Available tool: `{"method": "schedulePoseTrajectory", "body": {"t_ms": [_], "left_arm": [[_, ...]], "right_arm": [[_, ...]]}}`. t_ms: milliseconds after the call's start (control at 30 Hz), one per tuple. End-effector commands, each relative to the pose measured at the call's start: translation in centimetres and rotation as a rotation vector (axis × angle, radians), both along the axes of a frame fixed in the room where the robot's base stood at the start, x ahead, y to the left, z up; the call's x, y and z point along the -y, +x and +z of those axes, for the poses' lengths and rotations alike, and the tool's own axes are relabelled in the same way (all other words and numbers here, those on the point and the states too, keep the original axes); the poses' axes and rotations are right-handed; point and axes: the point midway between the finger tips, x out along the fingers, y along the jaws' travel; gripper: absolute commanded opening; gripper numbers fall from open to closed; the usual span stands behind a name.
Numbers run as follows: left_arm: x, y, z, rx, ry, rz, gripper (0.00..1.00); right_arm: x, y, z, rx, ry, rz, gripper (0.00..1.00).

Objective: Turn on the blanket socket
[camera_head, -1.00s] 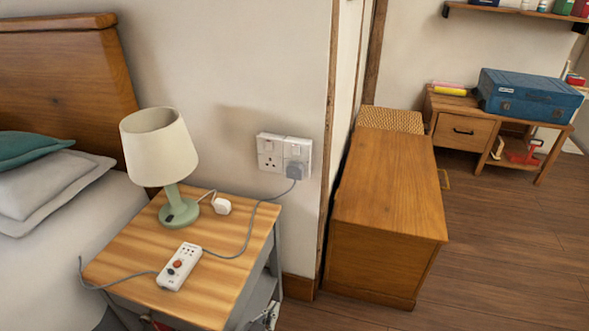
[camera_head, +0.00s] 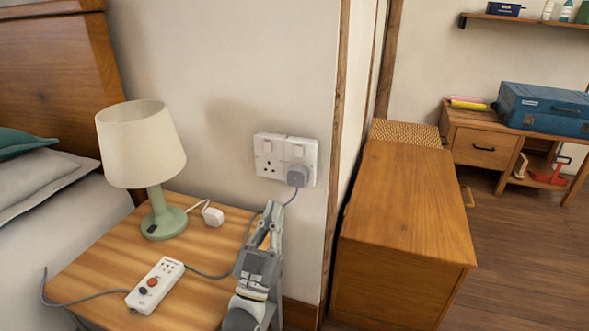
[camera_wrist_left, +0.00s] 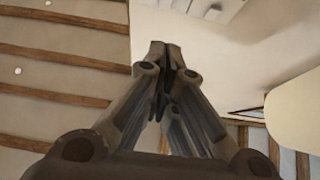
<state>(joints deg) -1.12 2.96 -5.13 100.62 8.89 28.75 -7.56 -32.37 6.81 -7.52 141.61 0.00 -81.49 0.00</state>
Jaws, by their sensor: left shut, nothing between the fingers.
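A white double wall socket (camera_head: 286,158) is on the wall above the bedside table. Each half has a small rocker switch at its top; I cannot tell their positions. The left outlet is empty. A grey plug (camera_head: 298,175) sits in the right outlet, and its grey cable runs down to a white controller (camera_head: 155,285) with coloured buttons on the table. My left gripper (camera_head: 271,212) is shut and empty, pointing up just below the socket and apart from it. The left wrist view shows its closed fingers (camera_wrist_left: 165,50). My right gripper is not in view.
A green lamp (camera_head: 141,150) and a loose white plug (camera_head: 212,217) stand on the bedside table (camera_head: 100,250). A wooden chest (camera_head: 405,200) is right of the wall corner. The wall around the socket is clear.

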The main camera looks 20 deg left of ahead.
Motion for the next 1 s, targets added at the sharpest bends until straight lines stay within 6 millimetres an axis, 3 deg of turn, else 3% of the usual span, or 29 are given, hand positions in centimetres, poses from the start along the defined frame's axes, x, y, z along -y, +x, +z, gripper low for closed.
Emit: {"method": "schedulePoseTrajectory", "body": {"t_ms": [467, 1000], "left_arm": [[0.0, 0.4, 0.5, 0.006, -0.002, 0.000, 0.00], [0.2, 7.9, 6.4, 0.008, -0.002, 0.000, 0.00]], "right_arm": [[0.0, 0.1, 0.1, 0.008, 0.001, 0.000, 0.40], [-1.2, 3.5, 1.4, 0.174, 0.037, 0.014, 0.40]]}}
